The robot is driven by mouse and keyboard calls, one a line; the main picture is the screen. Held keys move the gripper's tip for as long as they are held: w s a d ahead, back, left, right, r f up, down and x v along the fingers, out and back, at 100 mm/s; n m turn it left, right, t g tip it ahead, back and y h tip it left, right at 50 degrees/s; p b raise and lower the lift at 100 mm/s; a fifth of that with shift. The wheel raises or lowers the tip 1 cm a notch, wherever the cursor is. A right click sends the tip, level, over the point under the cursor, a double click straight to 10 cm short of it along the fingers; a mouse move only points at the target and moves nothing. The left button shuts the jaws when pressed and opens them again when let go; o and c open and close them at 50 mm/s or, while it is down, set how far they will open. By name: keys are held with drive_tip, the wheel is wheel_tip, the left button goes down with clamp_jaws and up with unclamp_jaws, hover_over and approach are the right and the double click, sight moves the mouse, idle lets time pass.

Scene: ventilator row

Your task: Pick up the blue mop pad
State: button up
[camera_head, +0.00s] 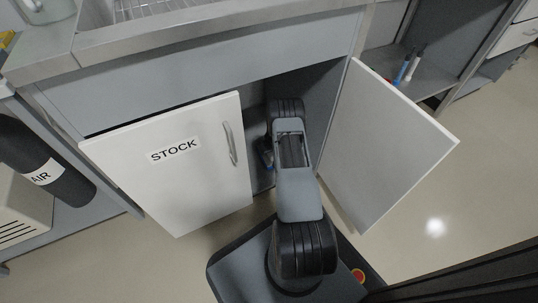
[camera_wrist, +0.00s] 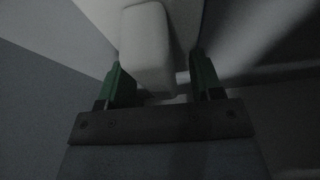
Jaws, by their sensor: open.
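I cannot make out the blue mop pad for certain. A small dark bluish thing (camera_head: 266,152) shows beside my arm inside the open cabinet in the head view, too hidden to name. My arm reaches into that cabinet, and my gripper is hidden there. In the dark wrist view my gripper (camera_wrist: 162,82) is open, with a green finger on each side. A pale, rounded block-like thing (camera_wrist: 147,45) lies between and beyond the fingers; its colour looks grey in the dimness. I cannot tell whether the fingers touch it.
The cabinet's left door (camera_head: 180,185), labelled STOCK, and its plain right door (camera_head: 385,145) stand open on either side of my arm. A steel sink counter (camera_head: 210,32) is above. Floor (camera_head: 460,205) is clear at right.

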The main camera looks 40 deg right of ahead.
drive_tip(key=shift+c, duration=0.4)
drive_tip(key=c, duration=1)
drive_tip(key=shift+o, duration=0.2)
drive_tip(key=shift+r, duration=0.1)
drive_tip(key=shift+r, duration=0.3)
wheel_tip(320, 180, up, 3)
drive_tip(key=shift+f+p, duration=0.15)
drive_tip(key=shift+p, duration=0.65)
drive_tip(key=s+r, duration=0.1)
drive_tip(key=r, duration=0.1)
drive_tip(key=s+r+b, duration=0.1)
drive_tip(key=s+r, duration=0.3)
drive_tip(key=shift+a+b, duration=0.4)
drive_tip(key=s+a+r, duration=0.1)
drive_tip(key=s+r, duration=0.3)
drive_tip(key=s, duration=0.5)
drive_tip(key=shift+a, duration=0.4)
